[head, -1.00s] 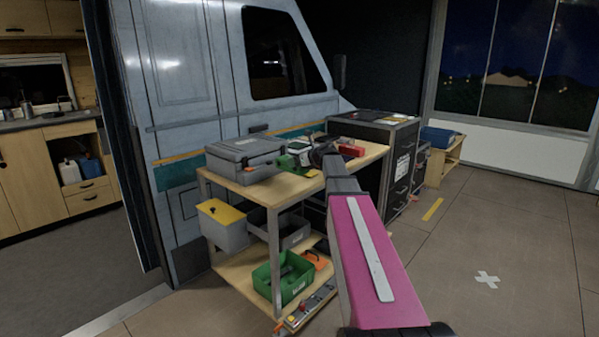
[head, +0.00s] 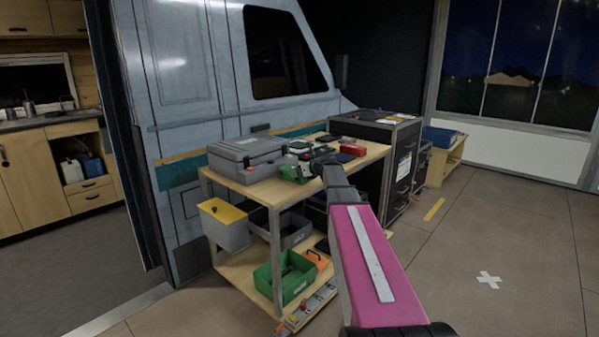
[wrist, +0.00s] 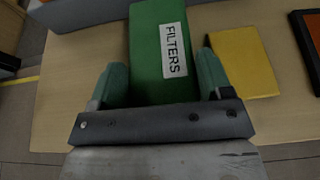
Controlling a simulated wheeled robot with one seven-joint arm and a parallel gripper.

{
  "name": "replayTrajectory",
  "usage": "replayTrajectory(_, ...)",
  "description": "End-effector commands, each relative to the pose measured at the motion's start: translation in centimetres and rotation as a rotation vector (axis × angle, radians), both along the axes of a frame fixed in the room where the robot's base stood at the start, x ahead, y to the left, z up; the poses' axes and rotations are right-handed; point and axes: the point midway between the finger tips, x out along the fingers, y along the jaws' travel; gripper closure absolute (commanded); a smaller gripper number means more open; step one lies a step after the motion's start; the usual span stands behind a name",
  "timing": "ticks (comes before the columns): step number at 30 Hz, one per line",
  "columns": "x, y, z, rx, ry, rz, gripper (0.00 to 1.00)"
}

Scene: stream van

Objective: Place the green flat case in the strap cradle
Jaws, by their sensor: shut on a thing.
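The green flat case (wrist: 147,50), with a white FILTERS label, lies between the two green fingers of my gripper (wrist: 161,78) in the wrist view. The gripper is shut on it. I cannot tell whether the case touches the bench top. I cannot make out the strap cradle with certainty in either view.
A yellow flat item (wrist: 243,62) lies right of the case. A dark-framed orange item (wrist: 309,35) is at the far right. On the bench, a grey toolbox (head: 247,158) stands left and a red item (head: 353,150) right. A black drawer cabinet (head: 378,130) stands behind.

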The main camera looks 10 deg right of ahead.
Motion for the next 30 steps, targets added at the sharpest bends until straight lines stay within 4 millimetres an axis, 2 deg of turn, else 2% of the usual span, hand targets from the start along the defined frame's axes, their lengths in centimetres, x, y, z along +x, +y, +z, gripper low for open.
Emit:
replayTrajectory(2, 0.0, 0.0, -0.2, 0.001, 0.000, 0.000, 0.63)
replayTrajectory(3, 0.0, 0.0, -0.2, 0.000, 0.000, 0.000, 0.18)
replayTrajectory(5, 0.0, 0.0, -0.2, 0.000, 0.000, 0.000, 0.02)
replayTrajectory(17, -0.4, -0.3, 0.3, 0.000, 0.000, -0.001, 0.02)
replayTrajectory(30, -6.6, -4.6, 3.3, 0.000, -0.001, -0.002, 0.02)
